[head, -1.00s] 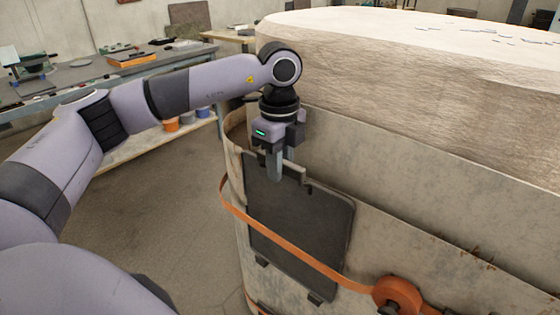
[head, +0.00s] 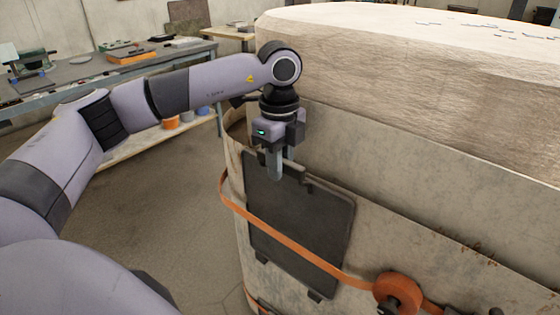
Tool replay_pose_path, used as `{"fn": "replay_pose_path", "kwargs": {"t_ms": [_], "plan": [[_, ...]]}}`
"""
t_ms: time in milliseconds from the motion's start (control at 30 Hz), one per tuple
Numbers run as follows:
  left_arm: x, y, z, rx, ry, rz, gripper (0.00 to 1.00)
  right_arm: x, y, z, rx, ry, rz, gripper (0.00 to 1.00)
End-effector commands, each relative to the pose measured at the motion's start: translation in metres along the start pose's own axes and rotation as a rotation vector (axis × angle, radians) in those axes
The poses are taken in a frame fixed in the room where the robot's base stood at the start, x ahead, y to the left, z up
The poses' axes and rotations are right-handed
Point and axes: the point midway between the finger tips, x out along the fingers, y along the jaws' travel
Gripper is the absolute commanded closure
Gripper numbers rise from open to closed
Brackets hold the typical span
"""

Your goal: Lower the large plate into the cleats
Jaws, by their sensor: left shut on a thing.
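The large plate (head: 297,217) is a dark grey, nearly square sheet lying against the side of the big pale ladle body. My left gripper (head: 276,170) points down at the plate's top edge and is shut on the plate there. Small dark cleats show at the plate's lower edge, one at the left (head: 261,257) and one at the right (head: 315,296). I cannot tell whether the plate's lower edge is seated in them. An orange strap (head: 290,243) crosses in front of the plate. My right gripper is not in view.
The strap runs to an orange reel (head: 397,293) at the lower right. The pale ladle body (head: 420,225) with a rough rim fills the right side. A workbench (head: 95,72) with tools stands at the back left. The floor (head: 180,215) left of the ladle is clear.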

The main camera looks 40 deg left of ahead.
Motion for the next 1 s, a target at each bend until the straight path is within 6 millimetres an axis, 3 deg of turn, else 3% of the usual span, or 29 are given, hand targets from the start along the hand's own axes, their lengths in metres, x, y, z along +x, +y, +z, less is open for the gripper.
{"fn": "replay_pose_path", "kwargs": {"t_ms": [400,433,500,833,1000], "plan": [[-0.002,-0.001,0.0,0.0,0.003,-0.01,1.0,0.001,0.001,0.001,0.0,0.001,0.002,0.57],[-0.002,-0.001,0.0,0.0,0.003,-0.01,0.69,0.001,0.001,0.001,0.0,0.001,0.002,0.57],[-0.001,-0.001,0.0,0.0,0.002,-0.008,0.49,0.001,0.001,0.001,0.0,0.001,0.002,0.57],[0.005,0.001,0.0,0.0,-0.001,0.006,0.49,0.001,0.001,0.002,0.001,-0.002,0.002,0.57],[-0.02,0.0,-0.001,0.0,0.002,-0.002,0.49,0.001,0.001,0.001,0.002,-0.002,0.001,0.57]]}}
